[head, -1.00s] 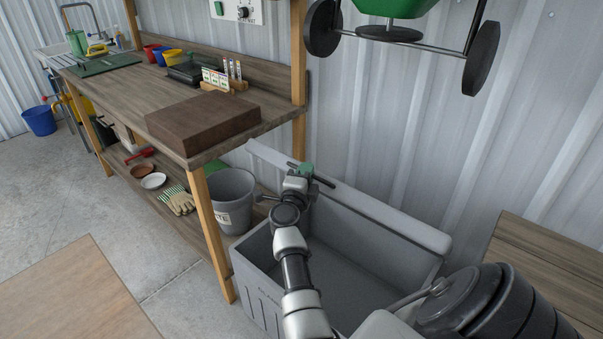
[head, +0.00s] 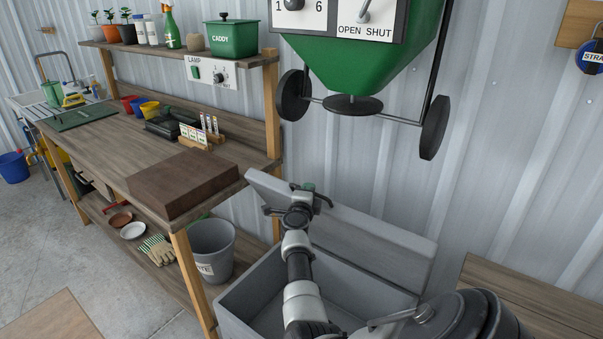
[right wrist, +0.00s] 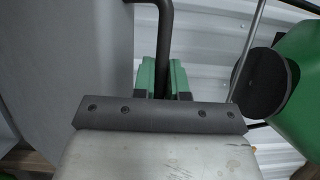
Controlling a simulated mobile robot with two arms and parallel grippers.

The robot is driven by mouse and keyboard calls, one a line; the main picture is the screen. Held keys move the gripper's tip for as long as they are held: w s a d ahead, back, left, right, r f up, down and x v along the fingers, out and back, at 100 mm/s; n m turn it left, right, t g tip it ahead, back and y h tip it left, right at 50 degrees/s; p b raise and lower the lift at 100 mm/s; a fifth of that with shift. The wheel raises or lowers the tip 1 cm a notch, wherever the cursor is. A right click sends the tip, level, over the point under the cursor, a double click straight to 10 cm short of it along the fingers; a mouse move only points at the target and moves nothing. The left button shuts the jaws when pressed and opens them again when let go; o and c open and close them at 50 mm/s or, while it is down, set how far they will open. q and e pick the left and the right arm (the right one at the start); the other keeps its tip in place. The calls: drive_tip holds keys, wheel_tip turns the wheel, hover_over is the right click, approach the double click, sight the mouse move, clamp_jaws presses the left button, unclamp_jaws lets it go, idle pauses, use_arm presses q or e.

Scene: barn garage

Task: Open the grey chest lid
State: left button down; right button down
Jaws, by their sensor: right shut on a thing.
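The grey chest (head: 232,322) stands on the floor at the lower middle of the head view. Its lid (head: 375,238) is raised steeply along the back, and part of the inside shows below it. My right gripper (head: 308,190) is at the lid's upper edge, shut on the dark lid handle (head: 325,196). In the right wrist view the handle (right wrist: 166,40) runs between the green finger pads of the gripper (right wrist: 163,78), with the grey lid (right wrist: 70,55) to the left. My right arm hides part of the chest and lid. My left gripper is out of view.
A wooden workbench (head: 95,150) with a brown block (head: 182,183) stands to the left; a grey bucket (head: 210,250) is close beside the chest. A green wheeled spreader (head: 365,60) hangs above the lid. A wooden surface (head: 500,295) lies at right.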

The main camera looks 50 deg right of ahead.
drive_tip(key=shift+d+r, duration=0.3)
drive_tip(key=shift+d, duration=0.25)
drive_tip(key=c, duration=1.5)
unclamp_jaws()
drive_tip(key=p+v, duration=0.1)
drive_tip(key=v, duration=0.9)
drive_tip(key=shift+s+a+p, duration=0.1)
drive_tip(key=shift+a+p, duration=0.2)
drive_tip(key=shift+a, duration=0.1)
